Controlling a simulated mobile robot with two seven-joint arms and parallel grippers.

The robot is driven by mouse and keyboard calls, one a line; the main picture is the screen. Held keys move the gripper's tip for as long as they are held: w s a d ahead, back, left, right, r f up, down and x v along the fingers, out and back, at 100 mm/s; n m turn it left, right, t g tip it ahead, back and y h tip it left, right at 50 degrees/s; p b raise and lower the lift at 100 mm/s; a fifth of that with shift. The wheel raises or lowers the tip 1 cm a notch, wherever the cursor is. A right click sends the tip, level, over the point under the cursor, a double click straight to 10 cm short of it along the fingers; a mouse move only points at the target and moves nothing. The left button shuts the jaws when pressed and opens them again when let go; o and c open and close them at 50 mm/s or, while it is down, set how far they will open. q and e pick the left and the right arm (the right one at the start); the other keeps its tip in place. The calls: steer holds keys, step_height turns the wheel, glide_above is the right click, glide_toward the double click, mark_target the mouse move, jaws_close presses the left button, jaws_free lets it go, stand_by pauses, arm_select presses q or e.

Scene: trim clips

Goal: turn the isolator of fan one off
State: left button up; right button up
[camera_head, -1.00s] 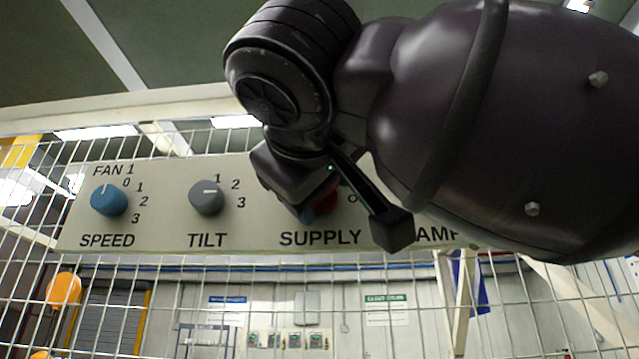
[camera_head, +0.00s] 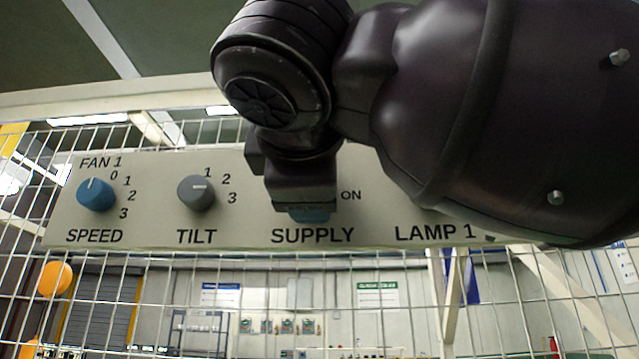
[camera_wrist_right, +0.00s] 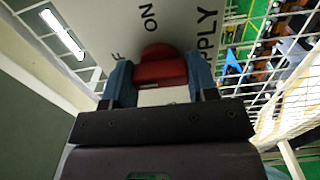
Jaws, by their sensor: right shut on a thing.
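The fan 1 panel (camera_head: 140,225) is a beige strip on a wire mesh. Its SUPPLY switch, the isolator, is a red knob (camera_wrist_right: 160,70) in the right wrist view, with ON and part of OFF printed beside it. In the head view it is hidden behind my right gripper (camera_head: 310,213), and only ON shows to its right. In the right wrist view the blue fingertips of my right gripper (camera_wrist_right: 160,82) sit on both sides of the red knob, shut on it. I cannot tell which mark the knob points to. My left gripper is not in view.
The blue SPEED knob (camera_head: 95,194) points near 0 and the grey TILT knob (camera_head: 196,193) points near 1 or 2, both left of the gripper. LAMP 1 (camera_head: 435,232) is labelled at the right, its control hidden by my arm. Wire mesh (camera_head: 130,290) surrounds the panel.

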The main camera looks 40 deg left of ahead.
steer(key=shift+n, duration=0.3)
steer(key=o, duration=0.9)
steer(key=shift+o, duration=0.2)
steer(key=shift+s, duration=0.15)
steer(key=b+v, duration=0.2)
steer(key=v, duration=0.8)
steer(key=shift+s+d+b, duration=0.2)
steer(key=shift+s+b, duration=0.1)
